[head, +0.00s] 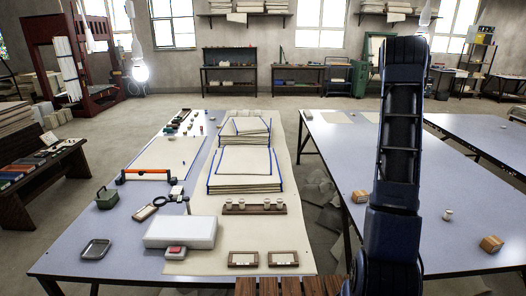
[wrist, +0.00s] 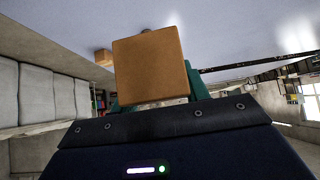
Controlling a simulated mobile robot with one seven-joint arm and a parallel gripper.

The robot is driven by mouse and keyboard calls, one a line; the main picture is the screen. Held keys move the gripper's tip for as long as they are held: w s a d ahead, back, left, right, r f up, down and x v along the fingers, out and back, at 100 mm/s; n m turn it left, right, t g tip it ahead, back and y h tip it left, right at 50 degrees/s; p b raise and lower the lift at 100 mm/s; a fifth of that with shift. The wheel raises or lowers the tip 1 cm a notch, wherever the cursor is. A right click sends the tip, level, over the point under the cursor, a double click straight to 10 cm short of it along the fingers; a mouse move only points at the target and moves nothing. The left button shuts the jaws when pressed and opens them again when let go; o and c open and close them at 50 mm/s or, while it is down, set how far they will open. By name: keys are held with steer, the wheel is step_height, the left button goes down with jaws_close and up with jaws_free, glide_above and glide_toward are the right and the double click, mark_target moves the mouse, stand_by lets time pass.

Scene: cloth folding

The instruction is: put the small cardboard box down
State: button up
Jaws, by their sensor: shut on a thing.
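The small cardboard box (wrist: 150,68) is a plain brown-orange block, large in the middle of the wrist view. My gripper (wrist: 154,98) is shut on it, with teal finger parts showing at both lower sides of the box. The box hides most of the fingers. The pale bluish tabletop (wrist: 235,35) fills the upper part of this tilted view. I cannot tell how far the held box is from it. In the head view my dark blue arm stands upright at the right, and the gripper and held box are hidden.
The left table (head: 75,245) holds stacked cloth (head: 245,172), a white block (head: 181,232) and tools.

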steer(key=w+a+n+t+y, duration=0.1)
steer(key=w+a+n+t, duration=0.2)
steer(key=a, duration=1.1)
steer(key=w+a+n+t+y, duration=0.1)
steer(key=w+a+n, duration=0.35)
steer(key=a, duration=0.95)
steer(key=w+a+n+t+y, duration=0.15)
steer(key=w+a, duration=0.45)
steer(key=a, duration=0.8)
steer(key=n+t+y, duration=0.3)
steer(key=n+y, duration=0.3)
steer(key=n, duration=0.2)
glide_above(234, 219)
steer(key=s, duration=0.3)
steer(key=shift+h, duration=0.25)
step_height(234, 219, down, 20)
steer(key=shift+s+r, duration=0.1)
steer(key=shift+s, duration=0.05)
steer(key=o, duration=0.9)
steer(key=shift+o, duration=1)
